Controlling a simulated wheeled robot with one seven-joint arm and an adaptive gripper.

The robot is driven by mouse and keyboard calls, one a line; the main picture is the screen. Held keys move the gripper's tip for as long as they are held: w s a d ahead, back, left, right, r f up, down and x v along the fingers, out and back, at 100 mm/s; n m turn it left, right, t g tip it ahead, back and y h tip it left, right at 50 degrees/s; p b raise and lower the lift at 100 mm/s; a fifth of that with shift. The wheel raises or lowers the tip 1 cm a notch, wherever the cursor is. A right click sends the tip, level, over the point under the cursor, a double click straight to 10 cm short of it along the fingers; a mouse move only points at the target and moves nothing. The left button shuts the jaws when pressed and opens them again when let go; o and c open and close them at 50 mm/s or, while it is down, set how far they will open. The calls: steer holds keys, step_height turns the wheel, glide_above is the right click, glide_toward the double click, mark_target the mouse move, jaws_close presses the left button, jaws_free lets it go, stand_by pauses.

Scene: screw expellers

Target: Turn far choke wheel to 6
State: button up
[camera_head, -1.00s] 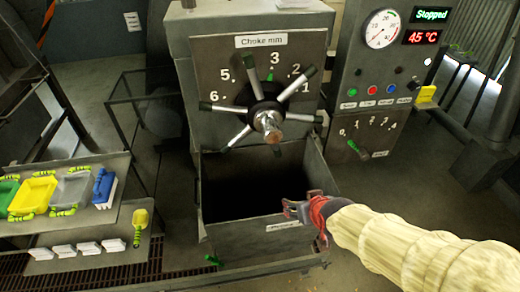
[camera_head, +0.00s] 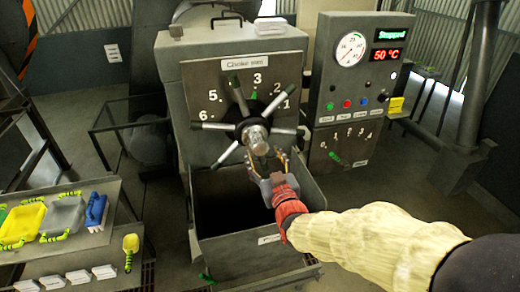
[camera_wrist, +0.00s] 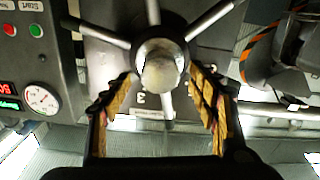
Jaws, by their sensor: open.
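The choke wheel (camera_head: 250,133) is on the front plate of a grey machine, under a "Choke mm" label. It has several metal spokes, some with dark green tips, and a round metal hub end (camera_wrist: 160,65). Numbers 1 to 6 arc around it, and a small green pointer (camera_head: 253,95) stands just under the 3. My gripper (camera_head: 268,160) is just in front of and below the hub, fingers spread. In the wrist view the hub end lies between the two open fingers (camera_wrist: 161,90). I cannot tell whether they touch it.
An open metal bin (camera_head: 225,235) sits below the wheel. A control panel (camera_head: 352,80) on the right reads Stopped and 50 °C, with a gauge, buttons and a green-handled lever (camera_head: 338,158). Shelves with trays and brushes (camera_head: 60,215) stand at left.

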mark_target(261, 151)
steer(key=shift+x, duration=2)
steer(key=c, duration=1.5)
jaws_close()
